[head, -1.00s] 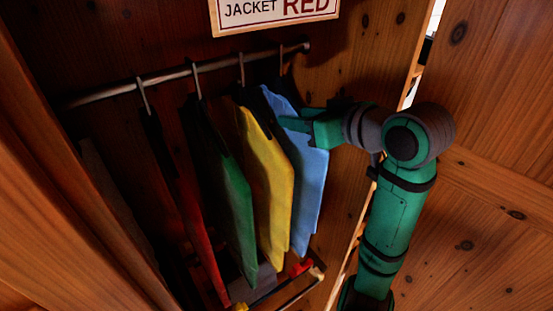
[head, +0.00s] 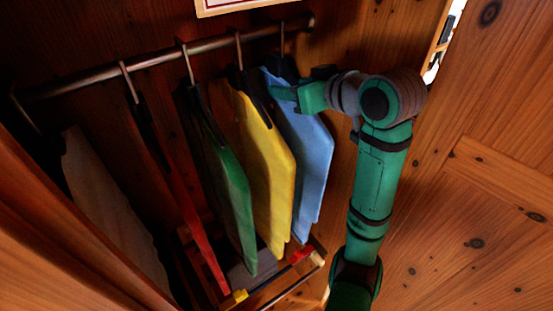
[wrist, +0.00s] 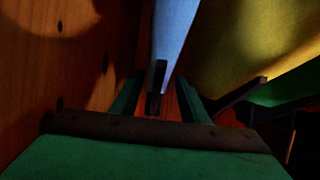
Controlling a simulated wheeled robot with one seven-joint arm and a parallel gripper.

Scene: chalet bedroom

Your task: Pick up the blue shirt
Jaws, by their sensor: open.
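The blue shirt (head: 308,150) hangs at the right end of a row of shirts in the wardrobe, on a dark hanger hooked over the rail. My gripper (head: 288,92) is at the upper part of the blue shirt, near its hanger. In the wrist view, the blue shirt (wrist: 174,30) and a dark hanger end are between the two open fingers of my gripper (wrist: 158,95). I cannot tell whether the fingers touch the cloth.
The yellow shirt (head: 268,165) hangs close left of the blue one. Green (head: 232,190), red (head: 190,215) and pale grey (head: 105,200) shirts hang farther left on the metal rail (head: 155,58). A low rack (head: 285,280) stands below. Wooden walls enclose the right side.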

